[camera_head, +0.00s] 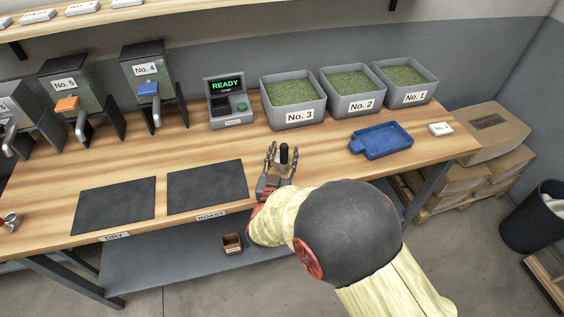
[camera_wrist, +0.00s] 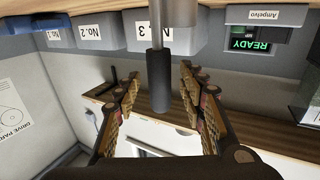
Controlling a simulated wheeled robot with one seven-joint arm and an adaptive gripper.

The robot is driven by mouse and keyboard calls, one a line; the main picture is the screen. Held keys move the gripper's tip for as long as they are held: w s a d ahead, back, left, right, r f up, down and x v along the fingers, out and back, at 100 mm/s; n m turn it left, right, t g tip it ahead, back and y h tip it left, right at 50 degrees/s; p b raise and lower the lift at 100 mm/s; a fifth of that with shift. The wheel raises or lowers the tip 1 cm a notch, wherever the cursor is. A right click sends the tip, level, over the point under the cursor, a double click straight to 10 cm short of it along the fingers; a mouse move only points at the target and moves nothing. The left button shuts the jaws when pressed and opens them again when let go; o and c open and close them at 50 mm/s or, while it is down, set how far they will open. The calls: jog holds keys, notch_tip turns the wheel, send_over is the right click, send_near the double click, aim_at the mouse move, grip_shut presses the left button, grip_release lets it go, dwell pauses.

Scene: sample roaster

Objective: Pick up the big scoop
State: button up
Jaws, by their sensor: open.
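A black handle (camera_head: 284,153) stands near the front edge of the bench, in front of the bin No. 3. In the wrist view the black handle (camera_wrist: 159,82) joins a grey metal shaft (camera_wrist: 178,14). My gripper (camera_head: 281,152) is open around the handle. In the wrist view my gripper's fingers (camera_wrist: 160,88) stand on either side of the handle, with a visible gap on both sides.
Bins No. 3 (camera_head: 293,118), No. 2 (camera_head: 355,105) and No. 1 (camera_head: 408,97) hold green beans. A READY display unit (camera_head: 228,108) stands left of them. A blue tray (camera_head: 381,141) lies to the right. Dark mats (camera_head: 207,186) lie left. A small metal cup (camera_head: 11,221) is at far left.

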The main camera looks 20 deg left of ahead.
jog(key=shift+w, duration=0.15)
jog(key=shift+c, duration=1.2)
jog(key=c, duration=0.7)
grip_shut()
